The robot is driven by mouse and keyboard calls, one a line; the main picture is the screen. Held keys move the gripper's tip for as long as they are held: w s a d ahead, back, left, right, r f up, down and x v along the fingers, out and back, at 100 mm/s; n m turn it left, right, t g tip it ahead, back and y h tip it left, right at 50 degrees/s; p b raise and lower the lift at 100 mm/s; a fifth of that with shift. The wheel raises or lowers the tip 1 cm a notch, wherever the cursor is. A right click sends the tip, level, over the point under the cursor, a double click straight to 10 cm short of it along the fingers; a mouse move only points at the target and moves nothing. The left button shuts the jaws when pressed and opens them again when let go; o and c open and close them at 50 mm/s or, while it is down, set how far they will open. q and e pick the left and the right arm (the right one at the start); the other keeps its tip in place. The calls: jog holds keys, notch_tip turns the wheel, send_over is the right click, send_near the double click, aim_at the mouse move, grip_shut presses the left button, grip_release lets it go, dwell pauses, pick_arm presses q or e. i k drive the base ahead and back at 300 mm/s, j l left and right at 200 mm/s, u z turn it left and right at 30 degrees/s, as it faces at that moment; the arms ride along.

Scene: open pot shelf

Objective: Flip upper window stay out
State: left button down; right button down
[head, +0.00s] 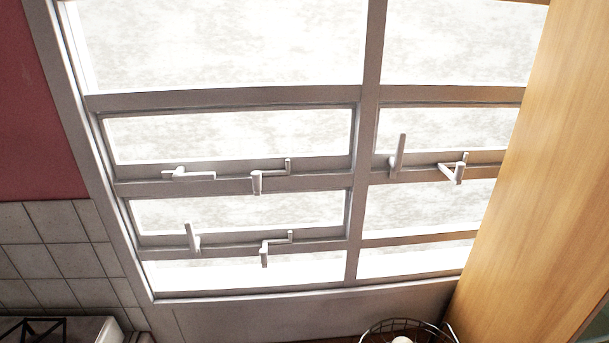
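A grey-framed window (233,102) with several panes fills the middle of the head view. On the left column's upper sash, a white fitting (188,174) lies roughly level, and a cranked white fitting (258,183) sits to its right. On the lower sash, a white fitting (192,238) stands nearly upright, with a similar cranked fitting (265,254) to its right. On the right column, one fitting (397,158) stands upright beside an angled one (455,171). Which of these is the upper stay I cannot tell for sure. Neither gripper is in view.
A tall wooden panel (535,170) covers the right side. A wire basket (408,328) stands at the bottom right below the window. A stove corner (45,329) shows at bottom left, under a tiled wall (55,255). The space before the left sashes looks clear.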

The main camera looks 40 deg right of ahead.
aim_at(256, 176)
jog(key=l+z, duration=0.15)
jog(key=z, duration=1.15)
jog(key=i+j, duration=0.05)
